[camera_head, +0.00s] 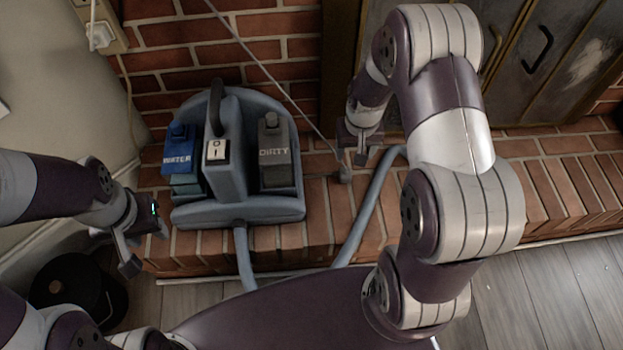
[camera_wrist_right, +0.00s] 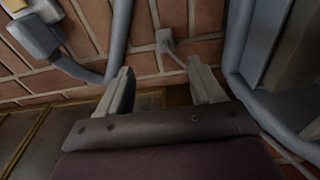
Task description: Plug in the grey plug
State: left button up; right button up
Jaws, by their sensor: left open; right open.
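The grey plug (camera_head: 345,173) lies on the brick hearth on the end of its thin grey cord, just right of the cleaning machine. It also shows in the right wrist view (camera_wrist_right: 166,40), beyond the fingertips and between them in the picture. My right gripper (camera_head: 354,150) is open and empty close above the plug, with no clear contact. Its two fingers (camera_wrist_right: 160,72) are spread apart in the right wrist view. My left gripper (camera_head: 147,247) is open and empty at the hearth's left front edge. An outlet box (camera_head: 112,27) with a white plug (camera_head: 100,36) sits on the left wall.
The blue-grey cleaning machine (camera_head: 239,200), with blue and dark tanks, stands on the brick hearth (camera_head: 318,213). A grey hose (camera_head: 370,200) curves right of the plug. Metal doors (camera_head: 540,60) stand behind. A black bin (camera_head: 75,285) is at lower left.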

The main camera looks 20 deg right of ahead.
pick_arm(q)
jog(key=shift+a+r, duration=0.2)
jog(key=shift+r, duration=0.05)
pick_arm(e)
jog(key=shift+w+a+r, duration=0.15)
jog(key=shift+w+r, duration=0.3)
jog(key=shift+w, duration=0.25)
jog(key=b, duration=0.5)
send_over(345, 172)
notch_tip(345, 172, down, 8)
jog(key=shift+s+r, duration=0.15)
jog(key=shift+r, duration=0.05)
pick_arm(q)
notch_tip(345, 172, down, 5)
jog(key=shift+r, duration=0.1)
pick_arm(e)
jog(key=shift+r, duration=0.1)
notch_tip(345, 172, down, 5)
jog(key=b, duration=0.4)
jog(key=shift+s+b, duration=0.1)
jog(key=shift+b, duration=0.3)
jog(key=shift+f, duration=0.25)
pick_arm(q)
notch_tip(345, 172, down, 5)
jog(key=shift+f, duration=0.1)
pick_arm(e)
jog(key=shift+r, duration=0.15)
